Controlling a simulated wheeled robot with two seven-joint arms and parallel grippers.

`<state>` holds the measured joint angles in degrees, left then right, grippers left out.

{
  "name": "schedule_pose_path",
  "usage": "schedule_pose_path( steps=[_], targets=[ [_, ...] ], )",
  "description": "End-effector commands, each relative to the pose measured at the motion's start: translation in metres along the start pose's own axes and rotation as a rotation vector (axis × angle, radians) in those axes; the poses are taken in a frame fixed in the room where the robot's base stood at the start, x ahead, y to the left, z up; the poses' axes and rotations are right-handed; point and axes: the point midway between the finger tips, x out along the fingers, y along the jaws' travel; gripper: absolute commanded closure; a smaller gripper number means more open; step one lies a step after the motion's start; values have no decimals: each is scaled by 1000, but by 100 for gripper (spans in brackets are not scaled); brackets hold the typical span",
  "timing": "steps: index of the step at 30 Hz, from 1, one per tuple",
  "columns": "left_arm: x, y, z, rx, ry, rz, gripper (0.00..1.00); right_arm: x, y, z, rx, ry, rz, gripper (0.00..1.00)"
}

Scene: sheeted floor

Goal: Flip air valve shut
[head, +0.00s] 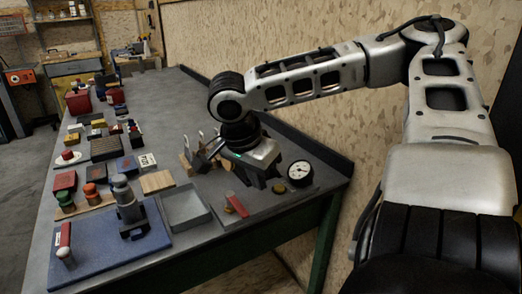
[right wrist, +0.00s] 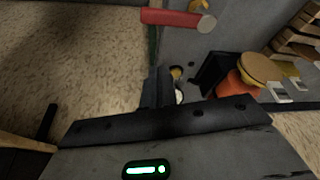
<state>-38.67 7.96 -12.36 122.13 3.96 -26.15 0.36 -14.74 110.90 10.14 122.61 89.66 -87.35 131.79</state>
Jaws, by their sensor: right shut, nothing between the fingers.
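The air valve's red lever (head: 237,205) lies near the bench's front edge in the head view, with a small brass part beside it. A red bar-shaped handle with a pale round end (right wrist: 178,18) shows at the top of the right wrist view and looks like the same lever. My right gripper (head: 267,184) is low over the bench, between the lever and the round gauge (head: 300,172). Its fingers (right wrist: 157,88) are shut and empty, and apart from the red handle in the wrist view. My left gripper is out of view.
An empty grey tray (head: 186,226) stands left of the lever. A blue mat (head: 100,250) bears a metal tool (head: 128,208). Several boxes and parts fill the bench's left side. A raised dark edge (head: 290,137) runs along the wall. The bench's back middle is clear.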

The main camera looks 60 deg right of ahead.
Motion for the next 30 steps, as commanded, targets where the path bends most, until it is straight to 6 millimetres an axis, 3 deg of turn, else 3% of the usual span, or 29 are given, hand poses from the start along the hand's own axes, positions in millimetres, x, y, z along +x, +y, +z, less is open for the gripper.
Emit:
schedule_pose_path(
  steps=[3,9,30],
  targets=[
    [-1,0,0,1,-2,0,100,-24,-3,-1,0,4,-2,100],
    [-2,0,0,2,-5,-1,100,-45,-6,-2,1,2,0,100],
    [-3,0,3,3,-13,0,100,-49,-6,-1,1,0,1,100]
  ],
)
